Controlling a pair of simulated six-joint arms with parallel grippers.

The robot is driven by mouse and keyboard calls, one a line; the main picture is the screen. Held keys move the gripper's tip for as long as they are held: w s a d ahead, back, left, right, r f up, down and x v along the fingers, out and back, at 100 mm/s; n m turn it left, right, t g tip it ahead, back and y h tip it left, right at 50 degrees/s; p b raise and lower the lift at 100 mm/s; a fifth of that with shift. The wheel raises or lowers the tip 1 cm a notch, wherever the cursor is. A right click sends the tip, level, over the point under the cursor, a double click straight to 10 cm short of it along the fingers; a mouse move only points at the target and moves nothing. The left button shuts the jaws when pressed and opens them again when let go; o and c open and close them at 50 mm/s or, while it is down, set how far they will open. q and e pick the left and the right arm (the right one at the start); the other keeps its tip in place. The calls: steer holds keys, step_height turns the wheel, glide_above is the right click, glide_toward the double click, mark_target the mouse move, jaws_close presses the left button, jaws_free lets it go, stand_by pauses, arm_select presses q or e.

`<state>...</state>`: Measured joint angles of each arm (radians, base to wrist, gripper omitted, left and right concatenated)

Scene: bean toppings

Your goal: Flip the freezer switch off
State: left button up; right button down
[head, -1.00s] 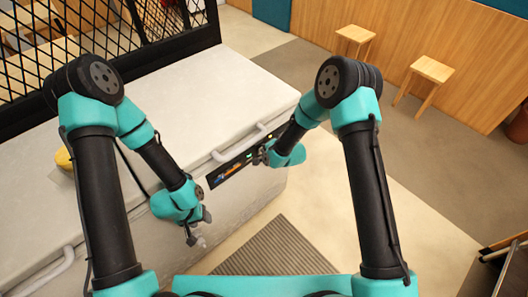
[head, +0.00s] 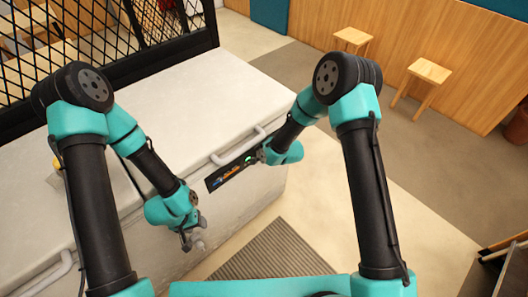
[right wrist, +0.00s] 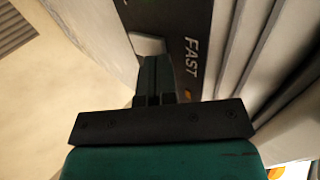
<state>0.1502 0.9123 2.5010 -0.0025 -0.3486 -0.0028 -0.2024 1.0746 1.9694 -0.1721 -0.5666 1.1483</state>
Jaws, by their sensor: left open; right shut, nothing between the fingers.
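The white chest freezer (head: 190,110) has a dark control panel (head: 226,175) on its front, with a small green light showing in the head view. My right gripper (head: 257,157) is at the panel's right end and covers part of it. In the right wrist view its fingers (right wrist: 158,72) are shut and empty, pointing along the panel (right wrist: 192,22) beside the word FAST. A pale piece shows just past the fingertips; I cannot tell whether it is the switch or whether they touch it. My left gripper (head: 193,240) is open and empty, low in front of the freezer.
White handles (head: 238,146) stick out from the lid's front edge. A black mesh partition (head: 110,50) stands behind the freezer. A striped mat (head: 275,250) lies on the floor in front. Two wooden stools (head: 428,72) stand at the back right, clear of the arms.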

steer(key=v, duration=1.3)
steer(key=shift+s+d+f, duration=0.15)
steer(key=shift+d+f, duration=0.05)
steer(key=shift+f, duration=0.05)
stand_by(0.4)
steer(key=s+d+f+n+g, duration=0.2)
steer(key=s+d+f, duration=0.2)
steer(key=s, duration=0.3)
steer(key=s+d+f+n+g+h, duration=0.1)
steer(key=s+d+f+n+g, duration=0.1)
steer(key=s, duration=0.5)
steer(key=s+d+f+n+g+h, duration=0.1)
steer(key=s+d+f+n+g, duration=0.1)
steer(key=s+d+f+n, duration=0.2)
steer(key=s+d+f, duration=0.2)
steer(key=s+d, duration=0.1)
steer(key=shift+s+f+g, duration=0.3)
steer(key=shift+d, duration=0.15)
